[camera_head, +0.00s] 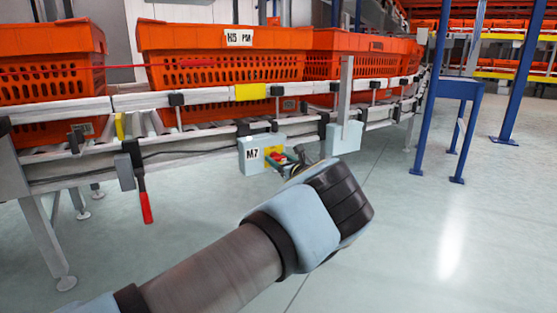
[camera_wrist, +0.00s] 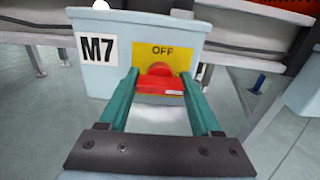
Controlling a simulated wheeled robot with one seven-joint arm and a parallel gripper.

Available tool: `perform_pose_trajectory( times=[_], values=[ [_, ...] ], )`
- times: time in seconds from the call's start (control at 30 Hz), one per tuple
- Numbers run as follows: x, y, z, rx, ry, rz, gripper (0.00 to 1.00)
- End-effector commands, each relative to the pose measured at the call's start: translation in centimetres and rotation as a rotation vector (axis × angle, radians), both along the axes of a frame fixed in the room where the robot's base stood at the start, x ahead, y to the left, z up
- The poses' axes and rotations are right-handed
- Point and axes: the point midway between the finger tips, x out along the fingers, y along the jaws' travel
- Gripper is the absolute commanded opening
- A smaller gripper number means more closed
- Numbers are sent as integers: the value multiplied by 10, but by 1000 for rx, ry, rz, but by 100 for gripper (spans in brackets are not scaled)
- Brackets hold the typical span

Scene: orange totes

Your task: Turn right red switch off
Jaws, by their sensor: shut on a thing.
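In the head view the M7 box (camera_head: 250,165) hangs on the conveyor's side rail. My gripper (camera_head: 284,162) is at the box's right part there, and the red switch (camera_head: 275,158) is partly hidden by the wrist.
Orange totes (camera_head: 225,38) stand on the roller conveyor (camera_head: 205,105) behind the box. A second grey box (camera_head: 345,138) hangs just to the right. A red-handled bar (camera_head: 145,205) hangs at the left. Blue posts (camera_head: 462,120) stand at the right; the floor in front is clear.

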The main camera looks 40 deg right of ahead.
Motion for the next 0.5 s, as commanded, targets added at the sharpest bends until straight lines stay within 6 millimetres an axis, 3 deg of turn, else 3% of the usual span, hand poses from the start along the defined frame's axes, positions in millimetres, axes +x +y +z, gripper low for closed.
perform_pose_trajectory(
  times=[0.5],
  values=[
    [-1, 1, 1, -344, 95, 0, 9]
  ],
)
